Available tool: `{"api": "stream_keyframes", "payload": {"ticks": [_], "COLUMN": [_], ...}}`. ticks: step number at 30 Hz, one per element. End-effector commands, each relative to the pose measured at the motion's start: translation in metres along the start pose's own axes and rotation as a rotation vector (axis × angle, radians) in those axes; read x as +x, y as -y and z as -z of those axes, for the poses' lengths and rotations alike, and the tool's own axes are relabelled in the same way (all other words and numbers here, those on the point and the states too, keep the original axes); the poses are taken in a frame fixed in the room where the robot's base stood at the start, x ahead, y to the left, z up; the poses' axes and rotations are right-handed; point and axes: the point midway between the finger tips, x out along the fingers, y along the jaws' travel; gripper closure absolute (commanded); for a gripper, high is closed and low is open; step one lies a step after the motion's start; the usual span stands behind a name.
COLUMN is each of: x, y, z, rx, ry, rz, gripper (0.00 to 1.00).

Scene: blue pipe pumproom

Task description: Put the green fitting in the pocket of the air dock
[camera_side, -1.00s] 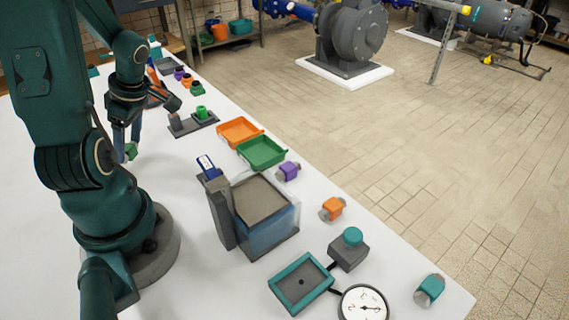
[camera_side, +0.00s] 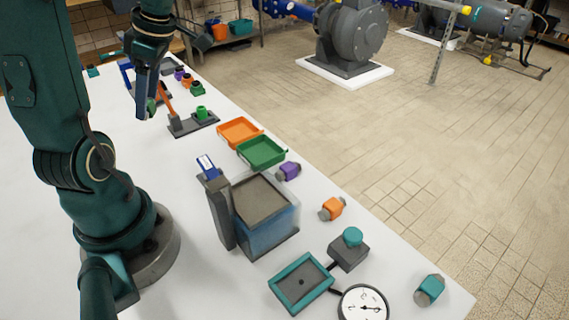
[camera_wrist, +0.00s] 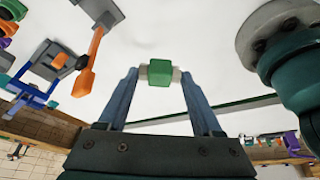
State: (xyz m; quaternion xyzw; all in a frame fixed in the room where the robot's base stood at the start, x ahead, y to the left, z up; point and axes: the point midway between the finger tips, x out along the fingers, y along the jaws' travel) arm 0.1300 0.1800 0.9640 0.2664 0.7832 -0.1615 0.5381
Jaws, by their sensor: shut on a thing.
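The green fitting (camera_wrist: 160,75) sits between the fingertips of my gripper (camera_wrist: 161,82), with pale ends showing at its sides. In the side view the fitting (camera_side: 151,105) is partly hidden by the fingers of my gripper (camera_side: 146,112), which point down left of a dark base (camera_side: 190,127) with a green knob. At the front right a teal-framed tray (camera_side: 318,272) with a dark recessed floor joins a round gauge and a teal-button block. No label tells which fixture is the air dock.
An orange lever (camera_side: 168,98) stands close right of my gripper. Orange (camera_side: 239,131) and green (camera_side: 262,152) trays, a grey-topped tank (camera_side: 263,195) and loose purple, orange and teal fittings line the table's right side. White tabletop left of the dark base is clear.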

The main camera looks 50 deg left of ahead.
Motion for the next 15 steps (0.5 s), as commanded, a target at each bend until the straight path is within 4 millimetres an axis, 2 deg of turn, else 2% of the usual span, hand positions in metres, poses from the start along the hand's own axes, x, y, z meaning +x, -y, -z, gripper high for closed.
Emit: {"api": "stream_keyframes", "payload": {"ticks": [1, 8, 15], "x": [-0.008, -0.04, -0.069], "y": [-0.001, 0.01, 0.046], "z": [-0.016, -0.079, -0.141], "rx": [0.034, 0.163, 0.339], "ry": [0.002, 0.007, 0.011], "rz": [-0.015, -0.065, -0.131], "gripper": [1.0, 1.0, 1.0]}}
